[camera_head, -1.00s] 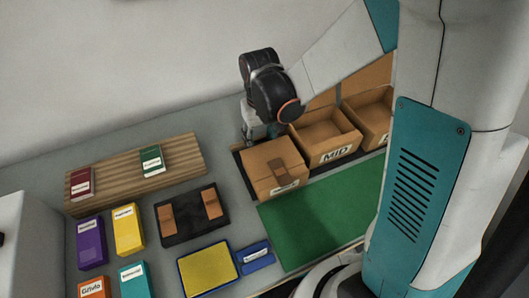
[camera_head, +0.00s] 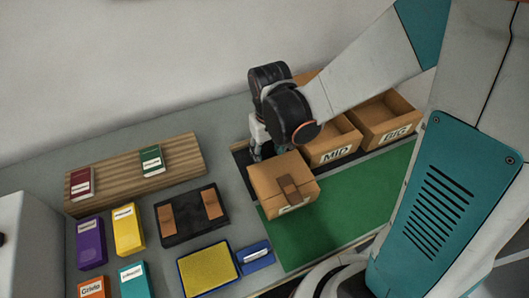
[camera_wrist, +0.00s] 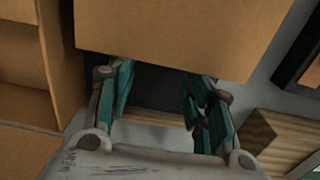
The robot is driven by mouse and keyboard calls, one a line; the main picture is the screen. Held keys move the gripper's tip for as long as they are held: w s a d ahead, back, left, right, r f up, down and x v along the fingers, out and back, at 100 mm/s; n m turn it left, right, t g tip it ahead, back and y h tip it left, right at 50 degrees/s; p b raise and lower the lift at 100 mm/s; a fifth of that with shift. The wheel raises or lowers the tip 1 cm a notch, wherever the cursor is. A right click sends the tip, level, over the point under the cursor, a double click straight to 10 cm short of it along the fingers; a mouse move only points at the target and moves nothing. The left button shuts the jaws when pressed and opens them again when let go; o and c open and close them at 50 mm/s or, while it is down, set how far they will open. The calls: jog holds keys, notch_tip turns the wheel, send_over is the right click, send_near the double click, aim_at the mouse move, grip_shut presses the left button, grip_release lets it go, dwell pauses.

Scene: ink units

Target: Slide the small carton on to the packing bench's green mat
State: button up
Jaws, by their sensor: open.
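The small carton (camera_head: 268,180), a closed brown box with a dark tape strip and a partly hidden label, shows left of the open MID box. Its near part is over the green mat (camera_head: 330,222); whether its back part still rests on the dark rack cannot be told. In the wrist view the carton (camera_wrist: 180,35) fills the top, just beyond the fingers. My gripper (camera_head: 262,150) is behind the carton, by its far left side. In the wrist view my gripper (camera_wrist: 158,100) has its fingers apart with nothing between them.
The open MID box (camera_head: 335,152) and BIG box (camera_head: 392,128) stand right of the carton. A black tray (camera_head: 188,239), a yellow pad (camera_head: 208,268) and a blue block (camera_head: 255,257) lie to the left. A wooden board (camera_head: 115,178) is at the back left. The mat's right part is clear.

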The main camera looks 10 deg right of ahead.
aim_at(284, 178)
jog(key=shift+s+d, duration=0.35)
jog(key=shift+s, duration=1.4)
jog(key=shift+s+d, duration=0.35)
jog(key=shift+s, duration=1.4)
jog(key=shift+s+d, duration=0.35)
jog(key=shift+s, duration=1.4)
jog(key=shift+w, duration=0.1)
jog(key=shift+w+a, duration=0.1)
jog(key=shift+w, duration=0.45)
notch_tip(284, 178, up, 7)
jog(key=p, duration=0.6)
jog(key=shift+r, duration=0.1)
